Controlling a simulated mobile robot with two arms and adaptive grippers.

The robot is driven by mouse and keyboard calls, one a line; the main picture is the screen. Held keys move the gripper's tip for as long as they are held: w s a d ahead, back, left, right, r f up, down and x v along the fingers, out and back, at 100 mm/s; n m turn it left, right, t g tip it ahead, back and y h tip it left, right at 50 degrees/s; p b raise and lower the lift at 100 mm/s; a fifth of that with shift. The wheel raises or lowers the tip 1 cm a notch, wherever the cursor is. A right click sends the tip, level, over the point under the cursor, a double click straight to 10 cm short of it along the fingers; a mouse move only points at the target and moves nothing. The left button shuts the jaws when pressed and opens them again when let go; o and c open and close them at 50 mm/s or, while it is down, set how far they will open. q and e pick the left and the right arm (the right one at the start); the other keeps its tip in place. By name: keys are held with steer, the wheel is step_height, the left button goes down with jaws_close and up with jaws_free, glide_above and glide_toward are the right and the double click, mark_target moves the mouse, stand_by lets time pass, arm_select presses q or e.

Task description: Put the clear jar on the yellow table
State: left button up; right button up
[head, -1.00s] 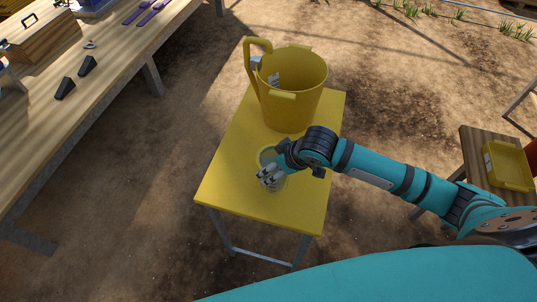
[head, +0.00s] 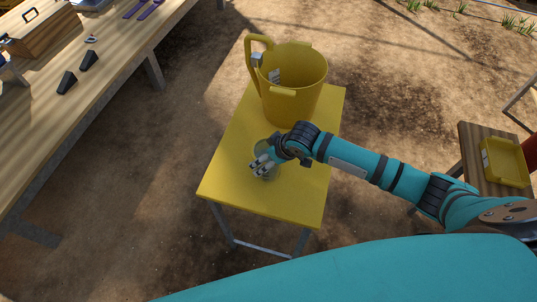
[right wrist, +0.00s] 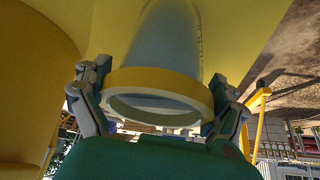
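The clear jar (head: 264,148) is at the front half of the yellow table (head: 225,180), partly hidden by my right gripper (head: 262,166). In the right wrist view the clear jar (right wrist: 167,45) has a yellow ring at its near end. The fingers of my right gripper (right wrist: 156,85) are against the ring from both sides. The yellow tabletop fills the background behind the jar. I cannot tell whether the jar's base touches the table. My left gripper is not in view.
A tall yellow bucket with a handle (head: 292,82) stands on the back half of the yellow table. A wooden workbench (head: 60,110) runs along the left. A small wooden table (head: 475,150) with a yellow tray (head: 504,164) stands at the right.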

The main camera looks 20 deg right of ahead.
steer(key=shift+r, duration=0.1)
stand_by(0.3)
steer(key=b+v, duration=0.1)
steer(key=v, duration=1.1)
